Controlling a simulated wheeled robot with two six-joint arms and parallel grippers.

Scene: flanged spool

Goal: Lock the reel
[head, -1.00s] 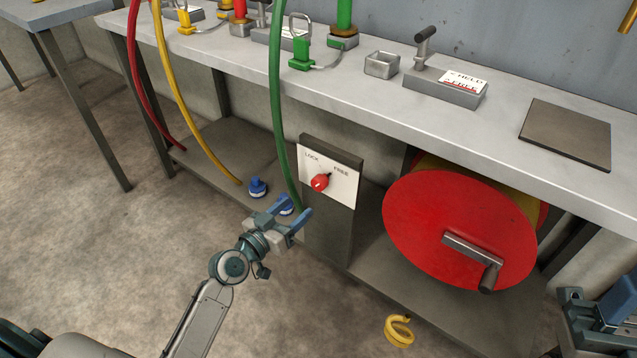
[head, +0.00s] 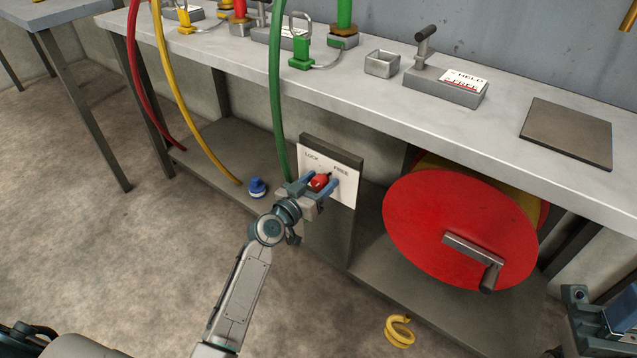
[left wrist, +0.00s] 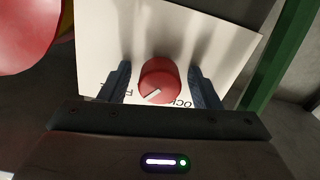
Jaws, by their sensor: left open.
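A red knob (head: 320,181) with a white pointer mark sits on a white plate (head: 346,187) lettered LOCK at left and FREE at right. My left gripper (head: 319,184) is at the knob, its fingers open on either side of it. In the left wrist view the knob (left wrist: 159,80) stands between the two blue fingers (left wrist: 162,85), with a gap on each side. The large red-flanged reel (head: 440,225) with a crank handle (head: 472,255) is under the bench, to the right of the plate. My right gripper (head: 608,310) shows partly at the lower right edge.
The grey bench (head: 360,90) overhangs the plate and reel. A green hose (head: 277,110) hangs just left of the plate. A blue fitting (head: 257,187) sits on the lower shelf. A yellow ring (head: 399,331) lies low in front.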

